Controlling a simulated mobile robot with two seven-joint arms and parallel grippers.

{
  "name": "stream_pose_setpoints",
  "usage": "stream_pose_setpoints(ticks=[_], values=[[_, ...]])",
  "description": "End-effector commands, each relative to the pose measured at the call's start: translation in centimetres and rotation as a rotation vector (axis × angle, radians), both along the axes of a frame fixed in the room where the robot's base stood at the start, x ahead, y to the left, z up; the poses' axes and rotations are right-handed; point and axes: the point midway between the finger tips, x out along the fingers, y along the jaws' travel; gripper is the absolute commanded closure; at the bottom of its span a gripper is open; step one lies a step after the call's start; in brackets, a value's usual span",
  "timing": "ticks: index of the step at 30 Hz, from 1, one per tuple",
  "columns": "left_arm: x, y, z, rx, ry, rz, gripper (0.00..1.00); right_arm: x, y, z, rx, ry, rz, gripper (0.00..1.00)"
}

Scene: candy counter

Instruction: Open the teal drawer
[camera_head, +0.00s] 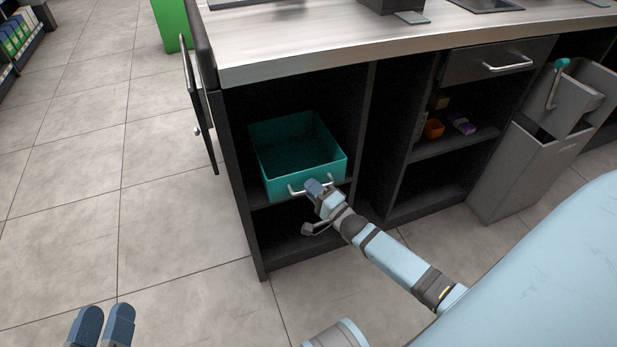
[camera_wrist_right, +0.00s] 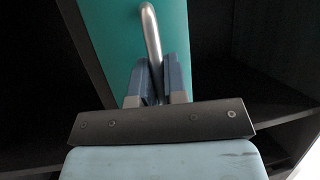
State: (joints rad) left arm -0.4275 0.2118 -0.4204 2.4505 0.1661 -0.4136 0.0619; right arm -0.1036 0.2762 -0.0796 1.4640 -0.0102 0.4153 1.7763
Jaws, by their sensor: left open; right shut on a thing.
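The teal drawer (camera_head: 275,165) sits in the left bay of the dark counter and its open top and empty-looking inside show. Its front carries a silver bar handle (camera_head: 296,191). My right gripper (camera_head: 316,187) is shut on this handle, near its middle. In the right wrist view the two blue fingers of the right gripper (camera_wrist_right: 162,82) close around the silver handle (camera_wrist_right: 151,35), with the teal front (camera_wrist_right: 115,40) behind. My left gripper (camera_head: 102,322) is open and empty above the floor at the bottom left, far from the drawer.
A dark cabinet door (camera_head: 200,105) stands open at the counter's left end. A closed drawer (camera_head: 497,59) and shelves with small orange (camera_head: 433,128) and purple (camera_head: 462,124) items are to the right. A grey bin (camera_head: 522,165) stands at the right. The left floor is clear.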

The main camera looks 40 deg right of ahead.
Motion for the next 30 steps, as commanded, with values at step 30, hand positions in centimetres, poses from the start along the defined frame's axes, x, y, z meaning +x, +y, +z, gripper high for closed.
stream_pose_setpoints(ticks=[30], values=[[-0.8,3.8,-1.8,0.176,0.186,0.136,0.57,-19.0,4.5,0.1,0.0,0.001,0.0,1.0]])
